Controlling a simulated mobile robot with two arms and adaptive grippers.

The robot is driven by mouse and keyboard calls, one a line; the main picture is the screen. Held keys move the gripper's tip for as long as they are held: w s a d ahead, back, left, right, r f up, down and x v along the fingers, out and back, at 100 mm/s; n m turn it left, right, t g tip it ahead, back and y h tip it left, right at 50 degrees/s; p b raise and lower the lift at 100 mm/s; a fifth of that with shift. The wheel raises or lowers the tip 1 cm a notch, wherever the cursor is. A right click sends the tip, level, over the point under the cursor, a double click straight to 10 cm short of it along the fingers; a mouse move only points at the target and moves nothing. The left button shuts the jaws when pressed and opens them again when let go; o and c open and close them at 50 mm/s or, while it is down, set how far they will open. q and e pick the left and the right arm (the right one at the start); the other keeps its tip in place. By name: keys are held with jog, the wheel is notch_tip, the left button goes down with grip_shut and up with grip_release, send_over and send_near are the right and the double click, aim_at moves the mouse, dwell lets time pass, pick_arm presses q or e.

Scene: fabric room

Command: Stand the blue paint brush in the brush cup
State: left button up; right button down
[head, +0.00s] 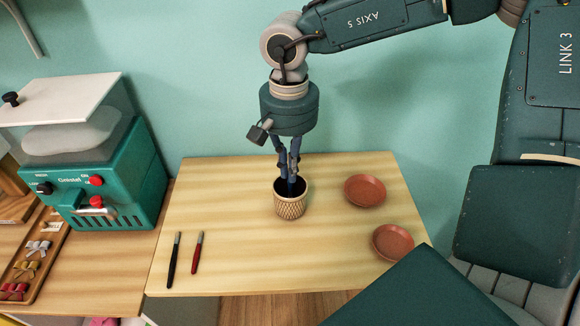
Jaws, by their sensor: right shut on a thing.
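The brush cup (291,208) is a tan woven cup with a dark inside, upright near the middle of the wooden table. My right gripper (289,172) points straight down over the cup's mouth. It is shut on the blue paint brush (292,187), which shows only as a thin blue piece between the fingertips and inside the mouth. The fingers hide most of the brush, and the cup wall hides its lower end. I cannot tell whether the brush touches the cup's bottom. My left gripper is not in view.
A black brush (173,261) and a red brush (197,252) lie left of the cup. Two terracotta saucers, one behind (365,190) and one in front (392,241), are at the right. A teal machine (105,180) and a wooden tray (38,262) stand left.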

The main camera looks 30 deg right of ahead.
jog(key=c, duration=1.8)
grip_release()
notch_tip(320, 180, up, 12)
jog(key=shift+r, duration=0.1)
